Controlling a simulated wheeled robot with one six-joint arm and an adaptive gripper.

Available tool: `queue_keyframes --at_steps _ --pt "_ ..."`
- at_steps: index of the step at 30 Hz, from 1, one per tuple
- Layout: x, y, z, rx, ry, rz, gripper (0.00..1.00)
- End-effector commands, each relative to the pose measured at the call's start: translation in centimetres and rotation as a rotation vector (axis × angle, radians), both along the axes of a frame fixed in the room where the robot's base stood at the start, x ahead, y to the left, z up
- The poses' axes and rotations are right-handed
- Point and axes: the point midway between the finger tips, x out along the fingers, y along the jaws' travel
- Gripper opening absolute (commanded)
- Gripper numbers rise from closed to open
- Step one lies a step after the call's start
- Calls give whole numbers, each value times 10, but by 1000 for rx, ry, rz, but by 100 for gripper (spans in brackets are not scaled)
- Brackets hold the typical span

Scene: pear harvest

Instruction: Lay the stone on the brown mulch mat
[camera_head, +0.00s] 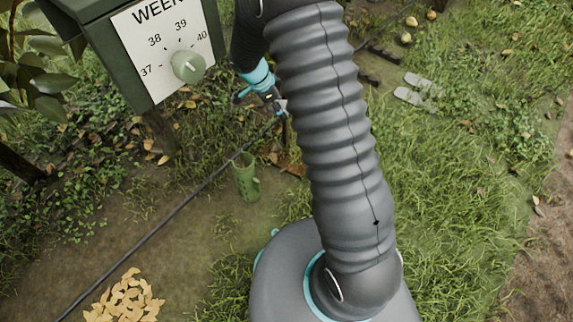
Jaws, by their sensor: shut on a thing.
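My gripper (276,101) is at the upper middle, left of my grey ribbed arm, and points down and to the right. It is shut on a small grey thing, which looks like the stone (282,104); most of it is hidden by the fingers. A brown patch (292,167) on the ground below the gripper, partly behind my arm, may be the brown mulch mat. Its full outline is hidden.
A thin dark hose or pole (150,233) runs diagonally below the gripper. A green jug-like container (246,177) stands beside it. A green box with a week dial (187,66) stands upper left. Yellowish chips (126,299) lie lower left. Grey slippers (417,92) lie right.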

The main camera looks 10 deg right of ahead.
Motion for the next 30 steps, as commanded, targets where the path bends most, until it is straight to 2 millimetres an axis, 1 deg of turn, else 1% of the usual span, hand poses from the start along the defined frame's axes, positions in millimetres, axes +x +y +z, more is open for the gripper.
queue_keyframes --at_steps 1,3,6,9,12,14,17,20,30 --pt "3 -4 -10 0 2 -144 0" --pt "4 -7 -18 0 0 -350 0" --pt "5 -12 -26 1 0 -602 0" --pt "6 -16 -32 1 -1 -785 0" --pt "8 -18 -35 0 -2 -896 0" --pt "7 -19 -37 0 -2 -933 0" --pt "7 -19 -48 -1 0 -957 0" --pt "7 -19 -69 -2 1 -956 0" --pt "7 -19 -148 -2 -1 -952 0"
